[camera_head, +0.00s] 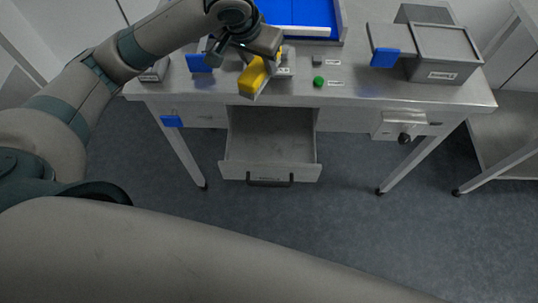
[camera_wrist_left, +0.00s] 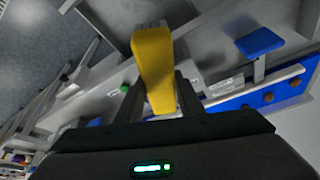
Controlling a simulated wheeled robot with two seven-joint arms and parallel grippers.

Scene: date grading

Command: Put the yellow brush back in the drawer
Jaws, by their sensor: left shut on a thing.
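The yellow brush (camera_head: 252,78) is in my left gripper (camera_head: 266,62), above the front part of the steel table. In the left wrist view the yellow brush (camera_wrist_left: 153,62) stands out between the two dark fingers of my left gripper (camera_wrist_left: 158,103), which are shut on it. The drawer (camera_head: 270,135) under the table is pulled open, with a dark handle on its front. It looks empty in the part that shows. The brush is above and behind the drawer opening. My right gripper is not in view.
A blue tray (camera_head: 298,31) lies at the back of the table (camera_head: 350,92). A green button (camera_head: 318,82) sits near the front edge. A grey lidded box (camera_head: 445,70) and a blue paddle (camera_head: 384,57) are at the right.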

